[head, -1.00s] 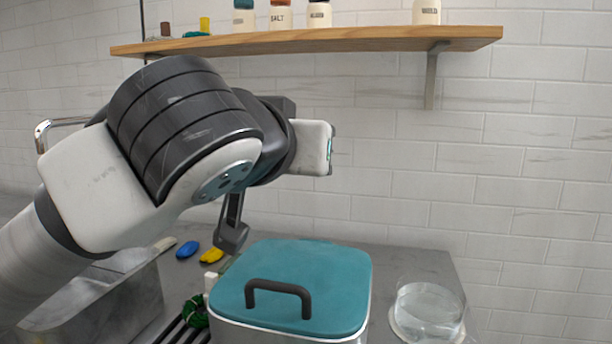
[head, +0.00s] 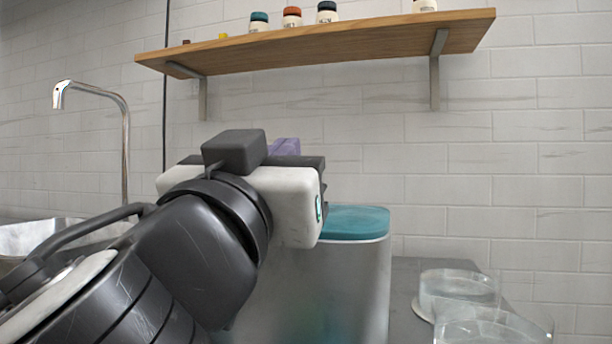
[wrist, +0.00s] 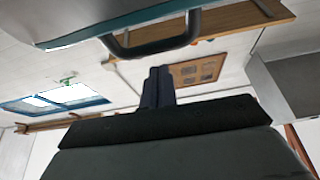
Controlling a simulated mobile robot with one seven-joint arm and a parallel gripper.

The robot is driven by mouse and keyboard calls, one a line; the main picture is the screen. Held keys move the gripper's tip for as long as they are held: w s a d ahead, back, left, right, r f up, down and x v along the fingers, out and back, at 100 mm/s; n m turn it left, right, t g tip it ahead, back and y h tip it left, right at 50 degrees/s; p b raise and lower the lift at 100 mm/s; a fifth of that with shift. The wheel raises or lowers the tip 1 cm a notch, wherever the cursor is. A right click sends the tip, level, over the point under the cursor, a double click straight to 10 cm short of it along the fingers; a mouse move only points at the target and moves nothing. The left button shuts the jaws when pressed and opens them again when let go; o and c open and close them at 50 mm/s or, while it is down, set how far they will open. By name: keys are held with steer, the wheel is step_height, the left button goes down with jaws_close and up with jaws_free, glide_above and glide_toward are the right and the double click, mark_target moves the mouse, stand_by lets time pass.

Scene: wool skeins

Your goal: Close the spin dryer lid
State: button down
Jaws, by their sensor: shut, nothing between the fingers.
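The spin dryer (head: 350,285) is a tall grey box behind my arm in the head view. Its teal lid (head: 358,222) looks flat on top, with its left part and handle hidden by my wrist. In the wrist view the lid's teal edge (wrist: 85,42) and dark handle (wrist: 150,48) cross the upper left, strongly tilted. My gripper (wrist: 158,72) is shut and empty, its fingertips appearing just below the handle in that picture. I cannot tell whether they touch it. My arm hides the fingers in the head view.
Clear round containers (head: 458,288) stand on the counter (head: 408,300) right of the dryer. A wooden shelf (head: 320,50) with several jars hangs above. A tall tap (head: 122,140) and a sink (head: 35,238) are at left. The wall between shelf and dryer is bare.

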steer(key=shift+s+a+f+b, duration=0.1)
steer(key=shift+s+f+b, duration=0.1)
steer(key=shift+f+b, duration=0.6)
steer(key=shift+s+f+b, duration=0.2)
steer(key=shift+f+b, duration=0.45)
steer(key=shift+f, duration=0.1)
